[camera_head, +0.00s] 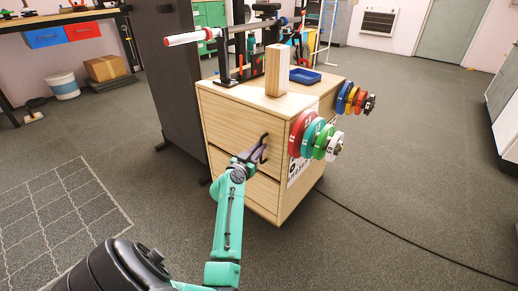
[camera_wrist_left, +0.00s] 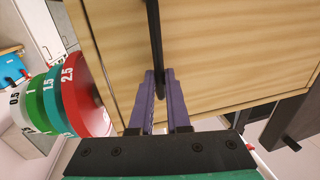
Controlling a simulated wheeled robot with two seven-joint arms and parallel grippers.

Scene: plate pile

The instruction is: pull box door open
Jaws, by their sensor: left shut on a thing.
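A pale wooden box (camera_head: 236,119) stands on the floor in the middle of the head view. A black handle (camera_head: 264,141) is mounted on its front face. My left gripper (camera_head: 256,153) is at this handle, its purple fingers shut on it. In the left wrist view the black bar of the handle (camera_wrist_left: 153,35) runs down between the two fingers (camera_wrist_left: 159,82), and the wooden front panel (camera_wrist_left: 225,50) fills the area behind. I cannot tell any clear gap at the door's edges. My right gripper is not in view.
Colored weight plates (camera_head: 313,136) stick out from the box's right side, close to my left gripper in the wrist view (camera_wrist_left: 82,96). A wooden block (camera_head: 278,71) and a blue tray (camera_head: 305,76) sit on top. A dark upright panel (camera_head: 172,60) stands left. Floor in front is clear.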

